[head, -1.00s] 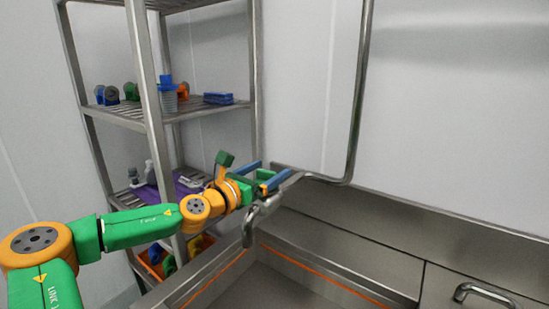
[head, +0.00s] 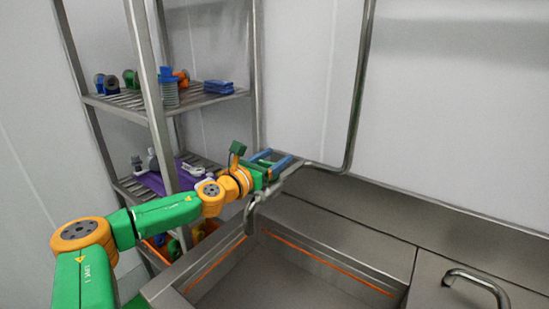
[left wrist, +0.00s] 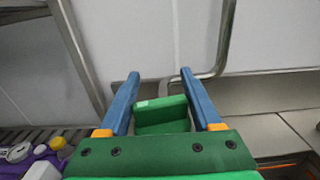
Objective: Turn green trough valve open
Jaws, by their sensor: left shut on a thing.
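The green trough valve handle (left wrist: 162,112) shows in the left wrist view as a green block between my blue fingers. My left gripper (left wrist: 160,76) is shut on it, with one finger on each side. In the head view my left gripper (head: 273,160) reaches to the metal pipe behind the trough's corner. There the handle is hard to tell from the green gripper body. A bent metal spout (head: 251,211) hangs over the trough (head: 330,269) just below the gripper. My right gripper is not in view.
A metal shelf rack (head: 160,120) stands left of the trough, with blue containers (head: 218,87) and a purple tray (head: 160,182). A long metal pipe (head: 354,110) runs up the wall. A bar handle (head: 478,277) is on the right counter. Space above the trough is clear.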

